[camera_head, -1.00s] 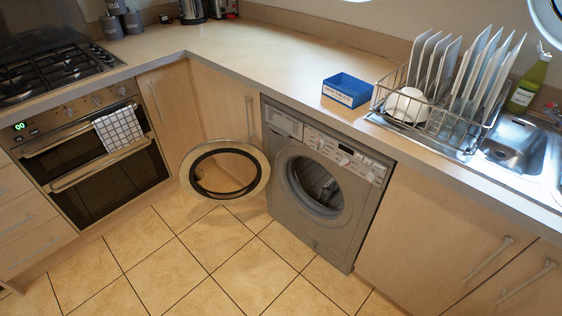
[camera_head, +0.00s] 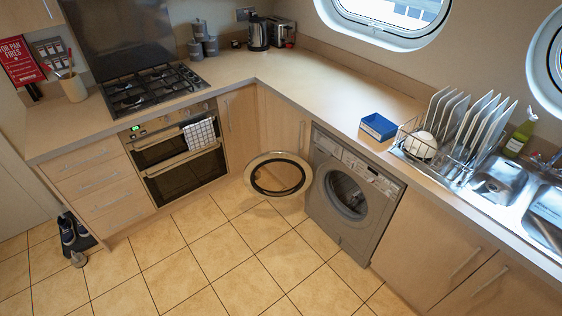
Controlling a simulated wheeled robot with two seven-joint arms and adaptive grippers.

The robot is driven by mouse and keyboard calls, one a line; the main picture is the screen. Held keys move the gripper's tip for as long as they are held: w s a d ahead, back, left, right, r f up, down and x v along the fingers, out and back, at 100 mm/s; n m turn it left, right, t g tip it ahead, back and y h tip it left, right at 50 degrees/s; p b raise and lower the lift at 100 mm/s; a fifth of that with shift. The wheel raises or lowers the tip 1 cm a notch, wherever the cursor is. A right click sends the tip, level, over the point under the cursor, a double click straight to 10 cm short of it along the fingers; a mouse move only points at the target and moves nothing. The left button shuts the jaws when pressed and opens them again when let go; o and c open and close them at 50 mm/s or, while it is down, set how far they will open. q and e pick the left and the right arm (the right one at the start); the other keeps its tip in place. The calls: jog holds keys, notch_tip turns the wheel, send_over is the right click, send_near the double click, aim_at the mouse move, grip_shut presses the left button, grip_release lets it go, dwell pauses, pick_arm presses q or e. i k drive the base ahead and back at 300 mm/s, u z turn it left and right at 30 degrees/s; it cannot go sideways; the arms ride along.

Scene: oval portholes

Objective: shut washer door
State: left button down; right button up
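The grey washer (camera_head: 352,196) stands under the counter right of the corner. Its round door (camera_head: 278,174) is open, swung out to the left in front of the corner cabinet. The door has a pale ring and dark glass. The drum opening (camera_head: 345,194) is uncovered and looks dark inside. Neither of my grippers shows in the head view, so I cannot see how they stand.
The tiled floor (camera_head: 215,262) before the washer is clear. The oven (camera_head: 180,160) with a checked towel is at the left. A blue box (camera_head: 378,127) and a dish rack (camera_head: 440,158) stand on the counter.

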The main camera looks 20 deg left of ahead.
aim_at(251, 173)
jog(key=u, duration=0.2)
jog(key=k, duration=0.35)
jog(key=u, duration=1.5)
jog(key=i, duration=1.55)
jog(key=z, duration=0.4)
jog(key=i, duration=0.9)
jog(key=z, duration=1.25)
jog(key=i, duration=0.6)
jog(key=z, duration=0.5)
